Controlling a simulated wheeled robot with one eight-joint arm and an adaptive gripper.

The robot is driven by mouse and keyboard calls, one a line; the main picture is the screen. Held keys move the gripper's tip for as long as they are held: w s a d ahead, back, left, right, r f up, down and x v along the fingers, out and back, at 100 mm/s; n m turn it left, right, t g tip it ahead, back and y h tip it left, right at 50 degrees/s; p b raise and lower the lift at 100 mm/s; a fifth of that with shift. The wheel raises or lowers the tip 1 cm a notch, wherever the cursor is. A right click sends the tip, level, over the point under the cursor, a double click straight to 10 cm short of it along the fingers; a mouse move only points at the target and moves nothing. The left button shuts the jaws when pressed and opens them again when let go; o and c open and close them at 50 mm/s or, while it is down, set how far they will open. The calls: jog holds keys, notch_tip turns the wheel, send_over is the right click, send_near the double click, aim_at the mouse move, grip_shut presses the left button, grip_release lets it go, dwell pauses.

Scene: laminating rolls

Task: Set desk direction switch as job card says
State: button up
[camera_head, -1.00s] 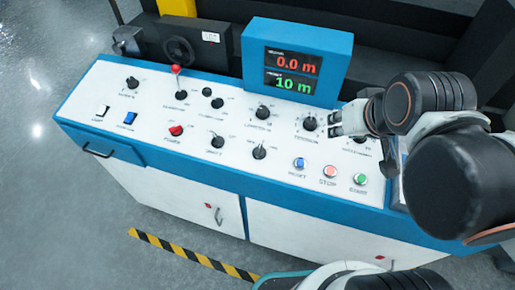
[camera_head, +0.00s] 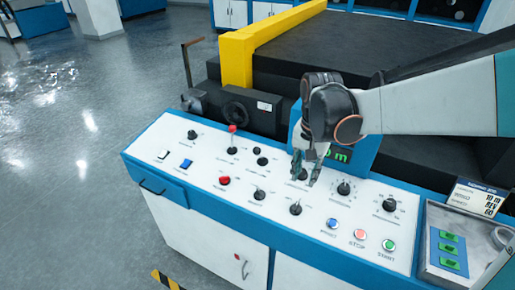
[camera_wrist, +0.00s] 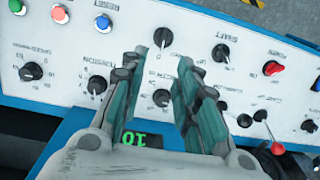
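The job card (camera_head: 484,198) stands at the desk's right end; its small lines seem to include 10 M and REV. A black lever-type selector (camera_head: 295,208) sits in the front row, left of the blue button; its label is too small to read. It also shows in the wrist view (camera_wrist: 163,37), beyond the fingertips. My gripper (camera_head: 308,178) is over the middle of the panel, fingers apart and empty. In the wrist view its fingers (camera_wrist: 160,62) frame a round knob (camera_wrist: 161,97) below them, with no clear contact.
The shaft selector (camera_head: 259,194) and red power knob (camera_head: 225,181) lie left of the lever selector. Blue (camera_head: 332,223), red (camera_head: 360,234) and green (camera_head: 389,245) buttons lie right. The tension knob (camera_head: 343,188) is close by. My arm partly hides the display (camera_head: 340,154).

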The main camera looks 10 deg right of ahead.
aim_at(296, 206)
jog(key=f+b, duration=0.1)
jog(key=f, duration=0.3)
jog(key=f+b, duration=0.1)
jog(key=f, duration=0.4)
jog(key=a+f+b, duration=0.1)
jog(key=f+b, duration=0.1)
jog(key=f, duration=0.3)
jog(key=shift+w+f, duration=0.2)
jog(key=shift+f, duration=0.05)
grip_shut()
